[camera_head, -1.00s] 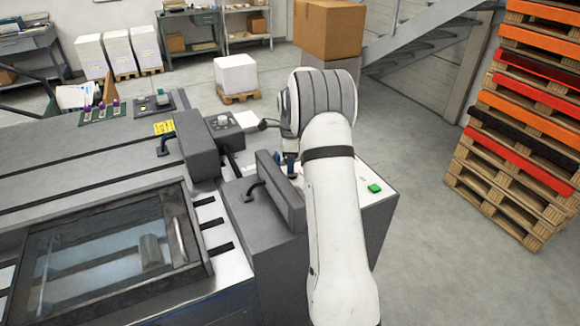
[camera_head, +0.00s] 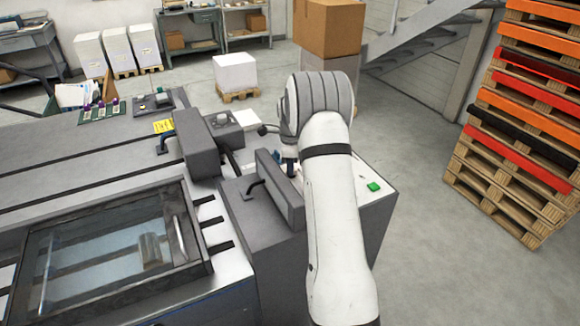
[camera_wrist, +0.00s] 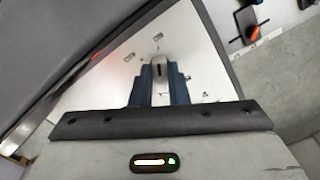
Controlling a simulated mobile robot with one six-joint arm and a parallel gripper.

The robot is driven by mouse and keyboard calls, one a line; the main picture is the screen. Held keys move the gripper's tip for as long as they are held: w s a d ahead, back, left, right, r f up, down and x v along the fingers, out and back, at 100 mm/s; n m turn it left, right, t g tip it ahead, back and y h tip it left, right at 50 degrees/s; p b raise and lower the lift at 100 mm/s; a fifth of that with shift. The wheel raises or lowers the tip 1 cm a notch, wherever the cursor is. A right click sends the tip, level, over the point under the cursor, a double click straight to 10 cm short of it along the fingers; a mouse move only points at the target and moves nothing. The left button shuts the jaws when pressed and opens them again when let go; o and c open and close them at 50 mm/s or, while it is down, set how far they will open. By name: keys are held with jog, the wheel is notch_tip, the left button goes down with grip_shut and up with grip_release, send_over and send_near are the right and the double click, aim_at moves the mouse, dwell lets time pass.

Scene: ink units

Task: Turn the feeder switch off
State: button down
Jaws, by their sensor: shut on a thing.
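The feeder switch (camera_wrist: 159,67) is a small grey knob with a dark mark on its face, on a white panel (camera_wrist: 110,72) in the wrist view. My gripper (camera_wrist: 159,80) has blue fingers on both sides of the knob and is shut on it. The knob's lower part is hidden between the fingers. In the head view my gripper (camera_head: 290,166) is mostly hidden behind my arm, low over the white-topped end of the grey machine, and the switch cannot be made out.
A green button (camera_head: 374,187) sits on the machine top right of my arm. A grey upright block with a handle (camera_head: 277,190) stands close left of my gripper. An orange knob (camera_wrist: 252,33) lies beyond the panel edge. Stacked pallets (camera_head: 520,130) stand right, across open floor.

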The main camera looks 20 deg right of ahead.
jog(key=shift+n, duration=0.4)
jog(key=n+b, duration=0.2)
jog(key=n, duration=0.3)
jog(key=shift+s+n, duration=0.1)
jog(key=shift+n, duration=0.2)
jog(key=n+b, duration=0.1)
jog(key=n, duration=0.4)
jog(key=shift+n, duration=0.4)
jog(key=c, duration=1.4)
grip_release()
jog(key=shift+s, duration=0.1)
jog(key=shift+r+b, duration=0.35)
jog(key=shift+r, duration=3.55)
